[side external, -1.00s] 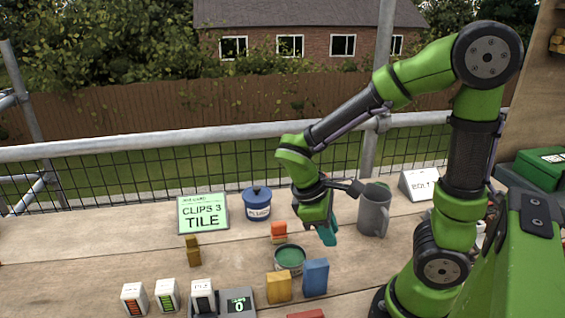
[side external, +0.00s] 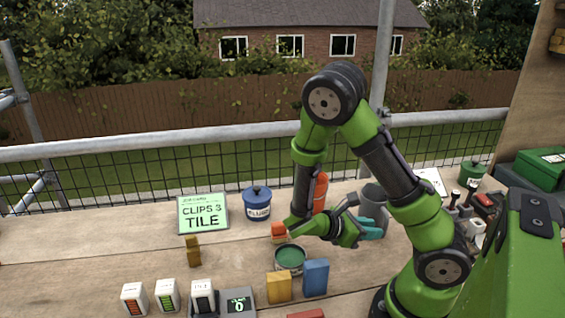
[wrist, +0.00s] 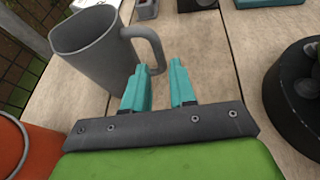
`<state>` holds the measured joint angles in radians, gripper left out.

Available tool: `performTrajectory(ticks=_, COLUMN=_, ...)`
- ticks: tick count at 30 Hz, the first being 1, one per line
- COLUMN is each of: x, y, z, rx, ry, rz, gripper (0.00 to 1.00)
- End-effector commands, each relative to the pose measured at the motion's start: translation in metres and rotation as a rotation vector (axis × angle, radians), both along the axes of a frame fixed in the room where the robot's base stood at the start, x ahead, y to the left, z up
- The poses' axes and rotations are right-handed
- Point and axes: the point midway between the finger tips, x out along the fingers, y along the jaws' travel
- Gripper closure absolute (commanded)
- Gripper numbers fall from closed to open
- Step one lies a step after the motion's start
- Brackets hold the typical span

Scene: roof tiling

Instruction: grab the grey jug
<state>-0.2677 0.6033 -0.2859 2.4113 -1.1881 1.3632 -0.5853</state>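The grey jug (side external: 371,202) stands upright on the wooden table, partly hidden behind my arm in the side view. In the wrist view the jug (wrist: 90,52) is at the upper left, and its handle (wrist: 158,48) sticks out to the right. My gripper (side external: 374,228) is low over the table, with its teal fingers pointing right, near the jug's lower part. In the wrist view my gripper (wrist: 160,68) is open and empty. The handle is just ahead of the fingertips, nearer the left finger. I cannot tell whether they touch.
An orange rounded object (side external: 320,190) stands behind my arm; it shows at the wrist view's lower left (wrist: 32,150). A green-filled tin (side external: 290,258), a blue block (side external: 315,277) and a yellow block (side external: 279,287) are nearby. A blue pot (side external: 257,204) stands further left.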

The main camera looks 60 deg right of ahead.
Motion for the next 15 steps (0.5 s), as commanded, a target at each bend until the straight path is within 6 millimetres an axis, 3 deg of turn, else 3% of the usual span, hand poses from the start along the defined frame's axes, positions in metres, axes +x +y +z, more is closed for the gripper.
performTrajectory(ticks=15, x=-0.033, y=-0.043, z=-0.026, rx=-0.001, ry=0.004, rz=-0.006, gripper=0.74)
